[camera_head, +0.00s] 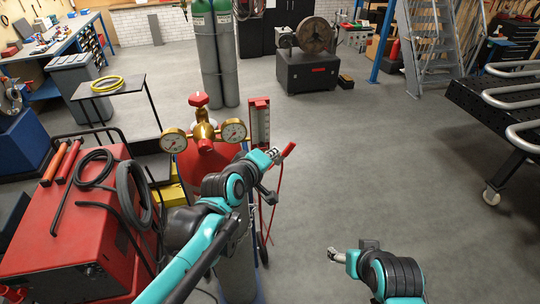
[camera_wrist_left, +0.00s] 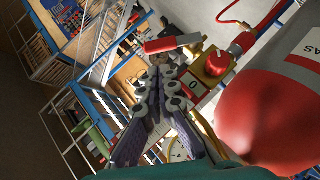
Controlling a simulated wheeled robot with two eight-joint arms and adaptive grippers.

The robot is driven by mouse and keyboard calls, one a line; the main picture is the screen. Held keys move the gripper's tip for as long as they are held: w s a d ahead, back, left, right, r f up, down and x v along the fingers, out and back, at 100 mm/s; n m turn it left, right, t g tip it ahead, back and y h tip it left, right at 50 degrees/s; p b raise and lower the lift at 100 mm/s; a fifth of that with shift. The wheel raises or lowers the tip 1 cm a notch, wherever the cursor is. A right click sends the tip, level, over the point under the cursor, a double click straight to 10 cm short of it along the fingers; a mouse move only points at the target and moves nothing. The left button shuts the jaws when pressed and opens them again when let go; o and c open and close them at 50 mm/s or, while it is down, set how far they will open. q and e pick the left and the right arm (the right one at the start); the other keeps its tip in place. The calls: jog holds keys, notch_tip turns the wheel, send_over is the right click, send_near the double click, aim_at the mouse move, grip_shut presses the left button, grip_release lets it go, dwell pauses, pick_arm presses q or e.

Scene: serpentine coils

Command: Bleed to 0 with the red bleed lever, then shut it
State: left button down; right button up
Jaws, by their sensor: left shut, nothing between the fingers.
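The red bleed lever (camera_head: 289,149) sticks out up and to the right, just past the tip of my left gripper (camera_head: 273,155). In the left wrist view the red lever (camera_wrist_left: 160,46) lies just beyond the fingertips of my left gripper (camera_wrist_left: 157,72). The fingers are shut with nothing between them; whether they touch the lever is unclear. A brass regulator (camera_head: 205,131) with a left gauge (camera_head: 173,140) and a right gauge (camera_head: 234,131) sits on the red cylinder (camera_head: 187,168). The needles are too small to read. A "0" label (camera_wrist_left: 194,86) shows beside the fingers. My right gripper (camera_head: 337,256) is low at right, away from the regulator.
A red knob (camera_head: 199,100) tops the regulator, and a flow tube (camera_head: 260,122) stands right of it. A red hose (camera_head: 262,220) hangs below. A red machine (camera_head: 70,220) with black cables stands at left. The floor (camera_head: 370,170) to the right is clear.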

aim_at(292, 148)
pick_arm(q)
jog(key=x, duration=0.6)
pick_arm(e)
jog(key=shift+r, duration=0.1)
